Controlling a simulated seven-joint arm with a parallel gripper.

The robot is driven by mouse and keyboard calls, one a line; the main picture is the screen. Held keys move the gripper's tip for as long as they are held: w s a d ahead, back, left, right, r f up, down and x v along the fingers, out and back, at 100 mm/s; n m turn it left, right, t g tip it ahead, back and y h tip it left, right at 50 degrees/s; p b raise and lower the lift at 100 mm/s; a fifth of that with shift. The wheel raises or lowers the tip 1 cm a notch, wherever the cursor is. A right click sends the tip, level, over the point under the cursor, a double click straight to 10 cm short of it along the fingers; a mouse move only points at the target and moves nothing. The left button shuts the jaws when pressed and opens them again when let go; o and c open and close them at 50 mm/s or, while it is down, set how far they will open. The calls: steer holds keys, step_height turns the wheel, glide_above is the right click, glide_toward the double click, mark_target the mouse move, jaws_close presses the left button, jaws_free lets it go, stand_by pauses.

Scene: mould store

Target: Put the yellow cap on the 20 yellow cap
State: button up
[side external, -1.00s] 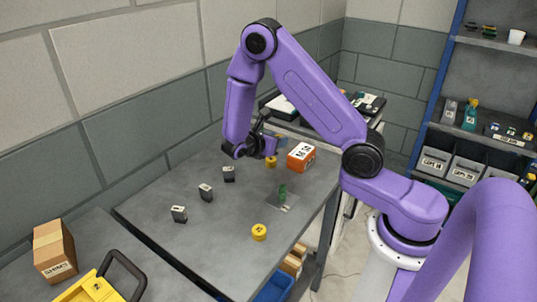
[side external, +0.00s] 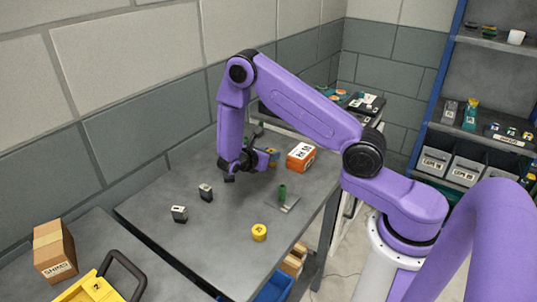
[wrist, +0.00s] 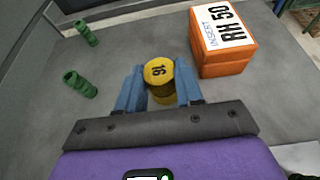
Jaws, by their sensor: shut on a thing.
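A yellow cap (wrist: 159,72) with a black number that looks like 16 sits between the blue fingers of my gripper (wrist: 161,88) in the wrist view. My gripper is shut on it. More yellow shows just below its top face; I cannot tell whether that is its side or a second cap. In the side external view my gripper (side external: 268,156) is low over the far part of the table, left of the orange box. Another yellow cap (side external: 259,232) stands alone near the table's front edge. Its number is too small to read there.
An orange box (wrist: 222,45) marked RH 50 stands close right of my gripper. Two green parts (wrist: 79,84) are at left in the wrist view. A green part (side external: 283,193) stands on a small plate. Dark blocks (side external: 179,214) stand at left. The table's middle is clear.

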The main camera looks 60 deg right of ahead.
steer(key=shift+f, duration=0.15)
steer(key=o, duration=1)
steer(key=shift+r, duration=0.2)
steer(key=v, duration=1.1)
steer(key=s+a+r+m+y, duration=0.1)
steer(key=s+a+r+y, duration=0.2)
steer(key=s, duration=0.6)
steer(key=s+a+r+m+y, duration=0.2)
steer(key=s+y, duration=0.4)
steer(key=s, duration=0.4)
steer(key=s+a+r+m+y, duration=0.2)
steer(key=s+a+r+y, duration=0.2)
steer(key=s, duration=0.5)
steer(key=shift+s+a+r+y, duration=0.15)
steer(key=shift+s+r+y, duration=0.1)
steer(key=shift+r, duration=0.4)
steer(key=shift+s+a+r+y, duration=0.15)
steer(key=shift+r+y, duration=0.1)
steer(key=shift+r, duration=0.4)
